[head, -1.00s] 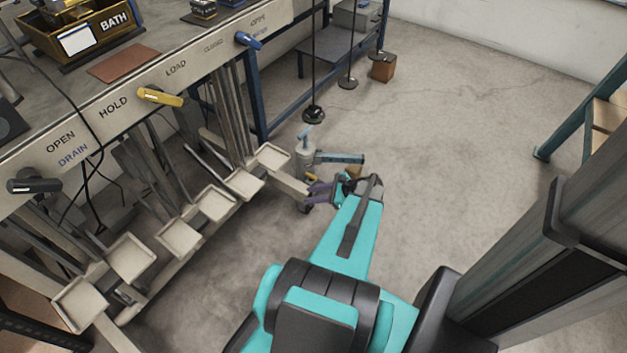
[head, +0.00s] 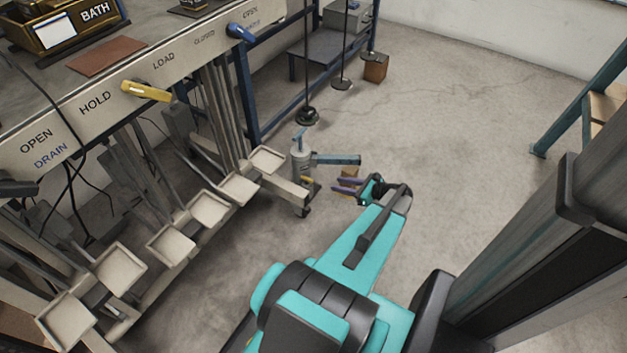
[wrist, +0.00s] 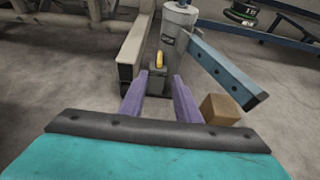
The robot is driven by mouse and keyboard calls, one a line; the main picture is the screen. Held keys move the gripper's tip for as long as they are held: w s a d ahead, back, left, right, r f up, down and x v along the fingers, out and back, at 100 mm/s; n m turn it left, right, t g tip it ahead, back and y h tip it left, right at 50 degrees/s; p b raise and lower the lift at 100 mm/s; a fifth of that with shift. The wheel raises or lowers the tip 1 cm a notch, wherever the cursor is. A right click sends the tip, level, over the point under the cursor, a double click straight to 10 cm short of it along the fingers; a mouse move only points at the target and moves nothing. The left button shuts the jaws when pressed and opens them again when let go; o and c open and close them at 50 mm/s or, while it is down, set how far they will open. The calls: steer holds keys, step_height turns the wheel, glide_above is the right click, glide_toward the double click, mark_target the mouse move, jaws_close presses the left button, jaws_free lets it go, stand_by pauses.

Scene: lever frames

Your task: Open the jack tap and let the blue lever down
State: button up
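The jack is a grey cylinder (head: 299,158) standing on the floor at the end of the pedal row. Its blue lever (head: 337,160) sticks out to the right, roughly level; in the wrist view the lever (wrist: 228,72) slants down to the right. The small yellow tap (wrist: 159,59) sits low on the jack's front, just beyond my fingertips in the picture. My gripper (head: 347,187) is right of the jack and apart from it. In the wrist view its purple fingers (wrist: 159,77) are spread with nothing between them.
A brown block (wrist: 220,109) lies under the lever's end, close to my right finger. A beige beam (wrist: 134,50) runs left of the jack. The bench (head: 165,68) carries yellow and blue handles. Floor on the right is open.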

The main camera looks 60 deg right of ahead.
mark_target(311, 179)
steer(key=b+x, duration=0.3)
steer(key=x, duration=0.9)
steer(key=shift+f+b, duration=0.15)
steer(key=shift+b, duration=0.25)
steer(key=shift+x, duration=0.8)
steer(key=shift+c, duration=0.2)
jaws_close()
